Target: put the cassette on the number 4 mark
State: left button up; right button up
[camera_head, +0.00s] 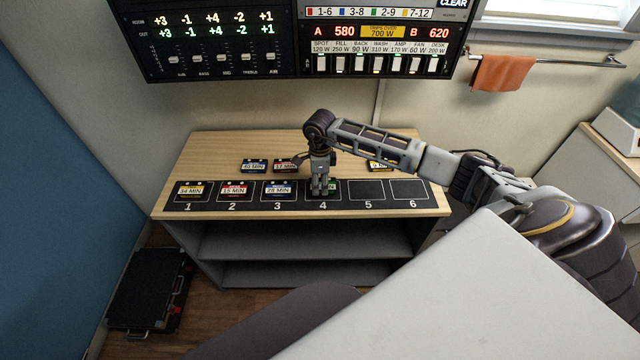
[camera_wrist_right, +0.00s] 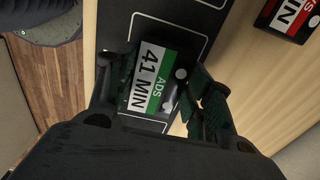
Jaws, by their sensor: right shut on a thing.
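My right gripper (camera_head: 322,192) points down over the number 4 mark (camera_head: 311,199) on the black strip. It is shut on a cassette with a green and white label (camera_head: 332,186). In the right wrist view this cassette (camera_wrist_right: 154,78) reads "ADS 41 MIN" and sits between the two fingers (camera_wrist_right: 163,92). It is over the black strip, slightly turned against the white outlines. I cannot tell whether it touches the strip. The gripper hides part of the mark and the cassette. My left gripper is not in view.
Marks 1 to 3 hold a yellow-label cassette (camera_head: 190,190), a red-label one (camera_head: 234,190) and a blue-label one (camera_head: 279,190). Marks 5 (camera_head: 367,190) and 6 (camera_head: 409,190) are empty. Behind stand blue (camera_head: 254,166), red (camera_head: 285,165) and yellow (camera_head: 377,167) cassettes.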

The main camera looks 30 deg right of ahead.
aim_at(320, 183)
jog(key=shift+f, duration=0.6)
jog(key=shift+f, duration=0.1)
jog(key=o, duration=1)
jog(key=shift+o, duration=0.2)
notch_tip(320, 183, up, 12)
jog(key=b, duration=0.1)
dwell(0.4)
